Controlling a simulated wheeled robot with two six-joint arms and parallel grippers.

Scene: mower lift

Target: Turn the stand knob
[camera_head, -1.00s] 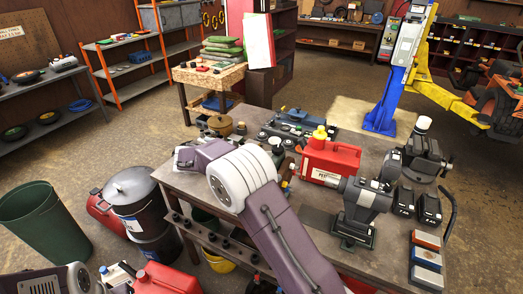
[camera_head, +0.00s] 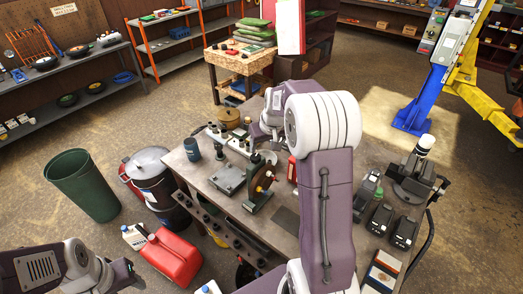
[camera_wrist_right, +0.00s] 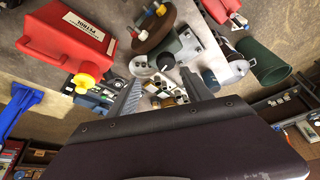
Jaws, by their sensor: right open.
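The wheel (camera_wrist_right: 160,30) also shows in the right wrist view, beyond the fingers, with small yellow and white parts. My right gripper (camera_wrist_right: 160,80) is open and empty, above the bench and apart from the wheel. In the head view its wrist is over the bench behind the stand, and its fingertips are hard to make out. My left gripper (camera_head: 124,273) is low at the bottom left, its fingers unclear.
A red petrol can (camera_wrist_right: 68,38) is left of the wheel in the wrist view. Small jars are beyond the fingers. A vice (camera_head: 415,175) and dark batteries (camera_head: 381,215) occupy the bench's right. A red can (camera_head: 172,257) and green bin (camera_head: 82,185) stand left of the bench.

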